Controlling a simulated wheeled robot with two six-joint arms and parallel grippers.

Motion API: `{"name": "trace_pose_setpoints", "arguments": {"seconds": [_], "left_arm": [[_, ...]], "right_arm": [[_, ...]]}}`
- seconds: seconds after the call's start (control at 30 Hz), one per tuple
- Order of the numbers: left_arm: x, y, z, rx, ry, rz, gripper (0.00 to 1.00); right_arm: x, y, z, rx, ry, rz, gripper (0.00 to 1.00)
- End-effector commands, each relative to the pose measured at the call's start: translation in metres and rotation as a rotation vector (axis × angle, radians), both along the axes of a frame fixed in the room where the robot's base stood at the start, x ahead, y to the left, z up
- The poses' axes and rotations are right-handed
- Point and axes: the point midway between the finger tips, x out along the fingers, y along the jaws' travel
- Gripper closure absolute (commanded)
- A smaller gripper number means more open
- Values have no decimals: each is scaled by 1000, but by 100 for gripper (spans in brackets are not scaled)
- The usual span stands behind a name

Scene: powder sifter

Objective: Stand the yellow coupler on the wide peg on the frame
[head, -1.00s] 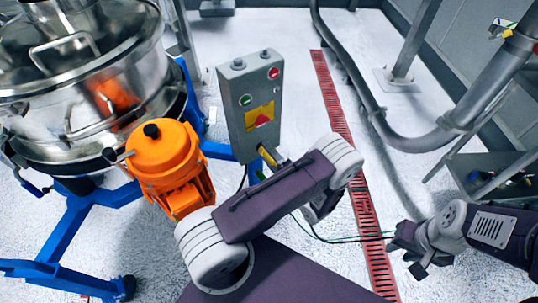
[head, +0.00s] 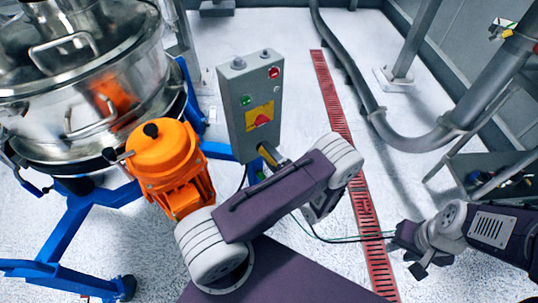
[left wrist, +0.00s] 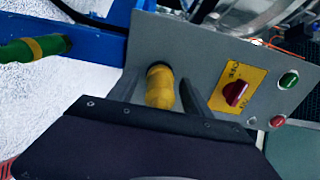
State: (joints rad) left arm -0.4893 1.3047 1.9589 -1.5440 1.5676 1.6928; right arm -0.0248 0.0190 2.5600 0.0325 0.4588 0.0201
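The yellow coupler (left wrist: 160,87) shows in the left wrist view as a short rounded cylinder against the lower edge of the grey control box. In the head view a bit of it (head: 268,154) shows below the box, beside my left arm. My left gripper (left wrist: 159,84) is open, with one finger on each side of the coupler and a small gap on both sides. A green peg with a yellow band (left wrist: 35,48) stands out by the blue frame (left wrist: 95,42); I cannot tell whether it is the wide peg. My right gripper (head: 415,264) hangs empty at the lower right, far from the coupler.
The grey control box (head: 238,120) has buttons and a red switch on a yellow plate. An orange motor (head: 165,160) and the steel sifter drum (head: 95,110) stand left of it. A red floor grate (head: 335,100) and a grey pipe (head: 365,90) lie right. Open white floor lies between.

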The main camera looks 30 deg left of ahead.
Motion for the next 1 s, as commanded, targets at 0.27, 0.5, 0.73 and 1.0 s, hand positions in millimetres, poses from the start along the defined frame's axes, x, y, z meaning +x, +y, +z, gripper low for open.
{"name": "trace_pose_setpoints", "arguments": {"seconds": [0.27,0.5,0.73,1.0], "left_arm": [[0,0,0,0,0,0,100],[-1,-3,0,0,0,-1,100],[-5,-11,0,1,0,-2,100],[-10,-21,0,0,-1,-2,100]], "right_arm": [[0,0,0,0,0,0,67],[0,0,0,0,0,0,67],[0,0,0,0,0,0,67],[0,0,-1,0,0,0,67]]}}
